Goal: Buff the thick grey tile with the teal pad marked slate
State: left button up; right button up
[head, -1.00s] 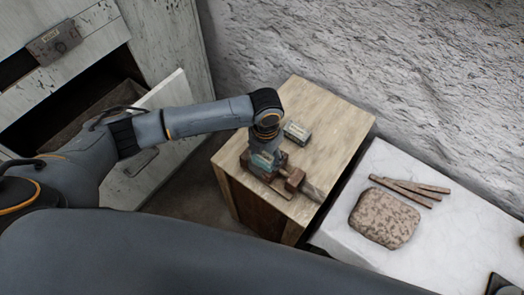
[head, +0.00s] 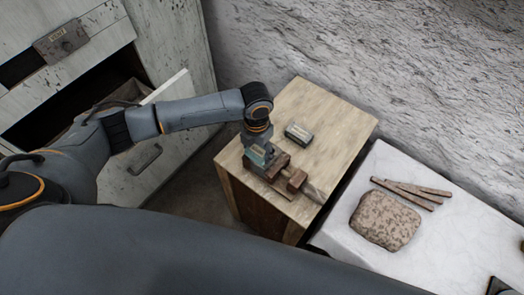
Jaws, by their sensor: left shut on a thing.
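My left gripper (head: 262,157) points down over the near part of the wooden cabinet top. My right gripper is not in view.
The wooden cabinet top (head: 335,125) is clear at the back. A white table (head: 350,235) to the right bears a speckled brown slab (head: 385,220) and several thin brown strips (head: 412,192). An open drawer (head: 125,90) is at the left. A rough wall stands behind.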

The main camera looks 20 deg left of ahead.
pick_arm(q)
jog(key=shift+s+d, duration=0.2)
jog(key=shift+d, duration=0.3)
jog(key=shift+s+d+p, duration=0.3)
jog(key=shift+d+p, duration=0.05)
jog(key=shift+d, duration=0.35)
jog(key=shift+s+d+p, duration=0.25)
jog(key=shift+d+p, duration=0.05)
jog(key=shift+d, duration=0.35)
jog(key=shift+w+a, duration=0.2)
jog(key=shift+a, duration=0.3)
jog(key=shift+w+a, duration=0.2)
jog(key=shift+a, duration=0.25)
jog(key=shift+w+a, duration=0.2)
jog(key=shift+a, duration=0.35)
jog(key=shift+w+a, duration=0.2)
jog(key=shift+a, duration=0.3)
jog(key=shift+f, duration=0.1)
jog(key=shift+s+d+r+p, duration=0.2)
jog(key=shift+d+r+p, duration=0.5)
jog(key=shift+p, duration=0.25)
jog(key=shift+s+d+r, duration=0.1)
jog(key=shift+s+d, duration=0.05)
jog(key=shift+d, duration=0.15)
